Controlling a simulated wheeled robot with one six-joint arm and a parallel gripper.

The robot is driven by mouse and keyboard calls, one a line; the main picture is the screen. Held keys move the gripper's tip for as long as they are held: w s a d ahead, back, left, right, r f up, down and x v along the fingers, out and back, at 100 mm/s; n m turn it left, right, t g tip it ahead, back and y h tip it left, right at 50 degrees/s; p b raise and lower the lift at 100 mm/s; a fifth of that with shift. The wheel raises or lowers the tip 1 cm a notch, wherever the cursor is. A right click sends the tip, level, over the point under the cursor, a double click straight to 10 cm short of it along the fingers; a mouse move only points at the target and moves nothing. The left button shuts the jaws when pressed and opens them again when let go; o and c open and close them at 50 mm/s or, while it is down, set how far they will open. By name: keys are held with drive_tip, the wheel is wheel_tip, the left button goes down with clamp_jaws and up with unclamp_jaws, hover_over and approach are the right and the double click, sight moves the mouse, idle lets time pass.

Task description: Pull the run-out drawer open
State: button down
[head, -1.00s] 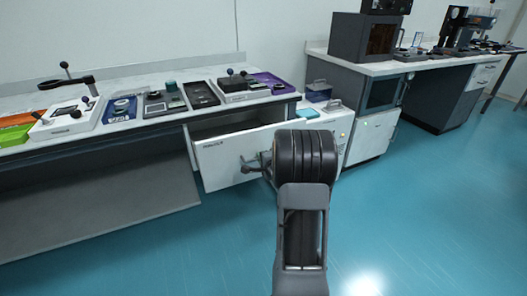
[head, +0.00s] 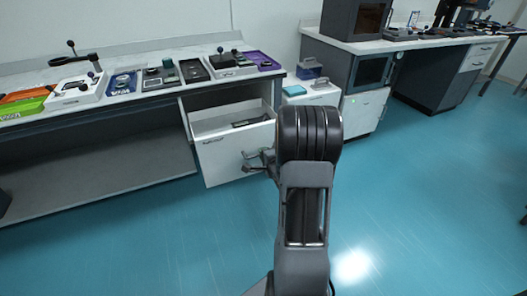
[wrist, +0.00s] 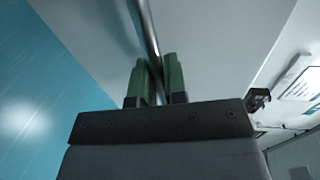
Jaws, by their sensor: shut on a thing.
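The run-out drawer (head: 232,156) is a white-fronted drawer under the left bench, standing well out from it. Its inside shows from above, with a dark flat item (head: 250,121) lying in it. My gripper (head: 257,160) is at the drawer front, partly hidden by my own arm. In the wrist view my gripper (wrist: 153,82) has its green fingers shut on a metal bar handle (wrist: 149,35), with the pale drawer front (wrist: 205,40) behind it. The far right side of the drawer front is hidden by my arm in the head view.
The bench top (head: 150,85) carries several trays and instruments. A white cabinet (head: 318,95) with a blue-grey caddy (head: 309,69) stands right of the drawer. The blue floor (head: 420,200) in front and to the right is clear.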

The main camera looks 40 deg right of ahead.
drive_tip(key=shift+s, duration=0.15)
drive_tip(key=c, duration=1.2)
unclamp_jaws()
drive_tip(key=p+v, duration=0.2)
drive_tip(key=v, duration=0.5)
drive_tip(key=shift+s, duration=0.15)
drive_tip(key=shift+a, duration=0.1)
